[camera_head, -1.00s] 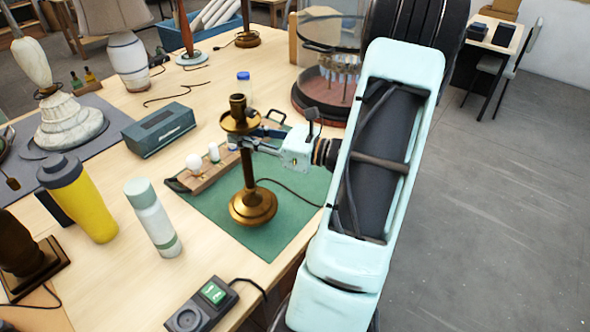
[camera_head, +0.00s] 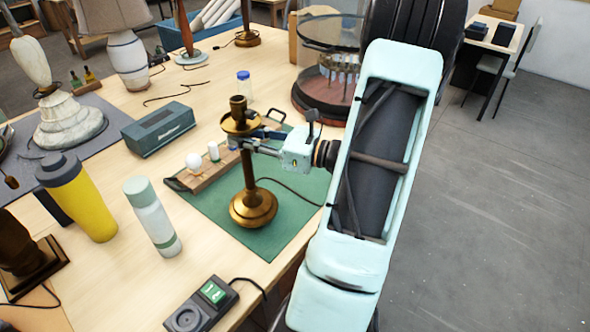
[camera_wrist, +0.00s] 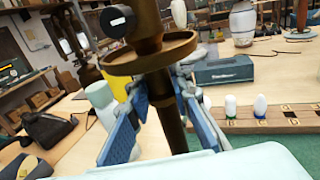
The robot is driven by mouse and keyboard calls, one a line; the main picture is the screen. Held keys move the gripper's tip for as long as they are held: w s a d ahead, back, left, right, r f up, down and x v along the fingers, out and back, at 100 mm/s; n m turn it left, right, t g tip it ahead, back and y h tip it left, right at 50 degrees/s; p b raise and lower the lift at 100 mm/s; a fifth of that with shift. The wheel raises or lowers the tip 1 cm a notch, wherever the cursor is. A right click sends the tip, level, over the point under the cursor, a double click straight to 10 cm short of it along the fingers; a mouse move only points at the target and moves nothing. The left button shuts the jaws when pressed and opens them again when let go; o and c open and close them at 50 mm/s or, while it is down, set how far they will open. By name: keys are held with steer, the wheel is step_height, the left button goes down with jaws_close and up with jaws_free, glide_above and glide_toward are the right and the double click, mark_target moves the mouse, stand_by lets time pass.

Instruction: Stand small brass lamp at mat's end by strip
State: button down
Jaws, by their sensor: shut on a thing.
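The small brass lamp (camera_head: 253,207) stands upright over the green mat (camera_head: 292,215), near its front part. It has a round foot, a thin stem, a dish and a socket on top. I cannot tell whether the foot touches the mat. My gripper (camera_head: 250,138) reaches in from the right and is shut on the stem just under the dish. In the wrist view, the blue fingers (camera_wrist: 163,105) lie on both sides of the stem, below the dish (camera_wrist: 150,55). A wooden strip with bulbs (camera_head: 205,176) lies across the mat behind the lamp.
A white-green bottle (camera_head: 152,217) and a yellow tumbler (camera_head: 85,205) stand left of the mat. A dark cord lies right of the lamp. A grey-green box (camera_head: 158,130) stands behind left.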

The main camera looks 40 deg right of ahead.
steer(key=shift+f+b, duration=1.45)
steer(key=shift+f, duration=0.5)
steer(key=c, duration=1.7)
jaws_free()
steer(key=shift+o, duration=0.2)
steer(key=shift+f, duration=0.2)
glide_toward(250, 152)
steer(key=shift+s+d+r, duration=0.1)
steer(key=shift+s+d, duration=0.1)
steer(key=shift+s, duration=0.1)
